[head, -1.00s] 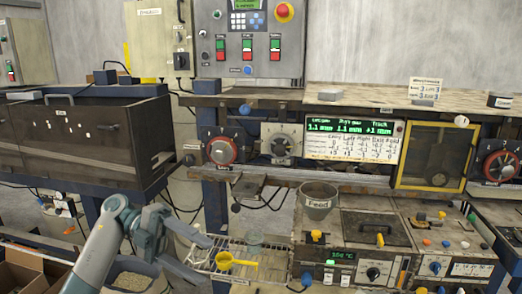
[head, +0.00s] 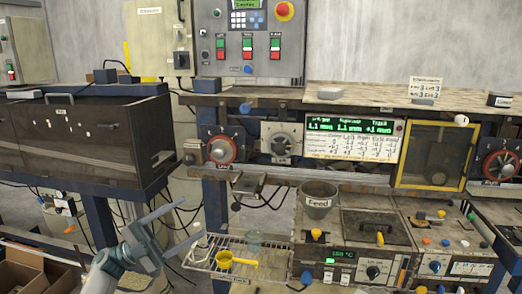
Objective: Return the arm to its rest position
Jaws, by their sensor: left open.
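My left gripper (head: 190,221) is at the lower left of the head view, with its arm coming in from the bottom edge. Its grey fingers are spread apart, pointing up and to the right, with nothing between them. It is left of the wire rack (head: 200,262) and in front of the dark cabinet's right end. A yellow scoop (head: 225,260) and a clear cup (head: 254,242) sit on the rack, apart from the gripper. My right gripper is not in view.
A machine with a Feed pot (head: 318,196) and knobs stands right of the rack. The dark cabinet (head: 80,140) is at the left. Cardboard boxes (head: 30,270) lie at the lower left. A control panel (head: 248,45) is on the back wall.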

